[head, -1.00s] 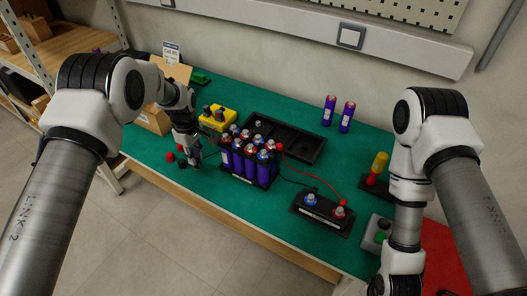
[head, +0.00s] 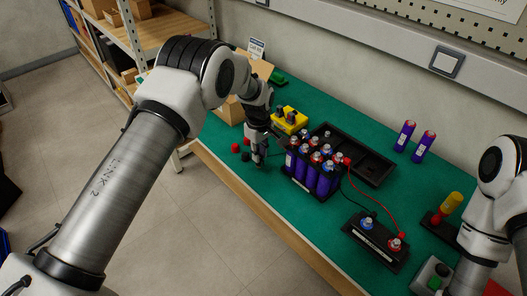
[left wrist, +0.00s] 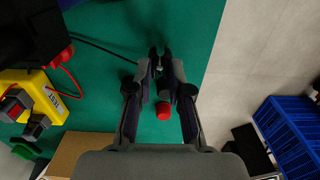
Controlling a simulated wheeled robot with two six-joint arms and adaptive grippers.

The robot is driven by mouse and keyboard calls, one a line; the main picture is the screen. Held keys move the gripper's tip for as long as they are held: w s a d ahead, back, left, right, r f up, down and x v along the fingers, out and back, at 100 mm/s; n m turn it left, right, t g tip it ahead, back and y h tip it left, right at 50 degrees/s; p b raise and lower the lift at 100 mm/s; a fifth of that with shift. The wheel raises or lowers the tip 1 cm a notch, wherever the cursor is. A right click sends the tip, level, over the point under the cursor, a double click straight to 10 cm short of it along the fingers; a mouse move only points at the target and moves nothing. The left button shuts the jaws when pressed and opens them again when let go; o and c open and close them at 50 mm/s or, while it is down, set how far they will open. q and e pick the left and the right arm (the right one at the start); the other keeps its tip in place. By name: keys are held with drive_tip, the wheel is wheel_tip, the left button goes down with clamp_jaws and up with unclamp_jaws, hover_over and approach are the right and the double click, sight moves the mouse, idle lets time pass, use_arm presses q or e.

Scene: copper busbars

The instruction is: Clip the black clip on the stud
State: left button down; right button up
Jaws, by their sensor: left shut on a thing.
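My left gripper (head: 258,163) points down over the front edge of the green bench, left of the battery pack (head: 314,171). It also shows in the left wrist view (left wrist: 160,54), its fingertips close together on something small and dark, probably the black clip; the fingers mostly hide it. A thin black lead (left wrist: 92,42) runs toward the fingers there. Metal studs stand on top of the purple cells in the pack. A black terminal block (head: 375,238) right of the pack has a blue-based and a red-based stud. My right gripper is out of view.
Red caps (head: 236,148) lie beside the left gripper; one shows between its fingers in the wrist view (left wrist: 163,110). A yellow tester (head: 290,121), a black tray (head: 352,154), two loose cells (head: 413,141) and a red lead (head: 368,187) are on the bench.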

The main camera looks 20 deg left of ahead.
use_arm(q)
drive_tip(key=shift+s, duration=0.1)
idle(0.3)
drive_tip(key=shift+f, duration=0.35)
drive_tip(key=shift+f, duration=0.15)
drive_tip(key=c, duration=1)
unclamp_jaws()
wheel_tip(320, 180, up, 6)
drive_tip(key=p, duration=0.4)
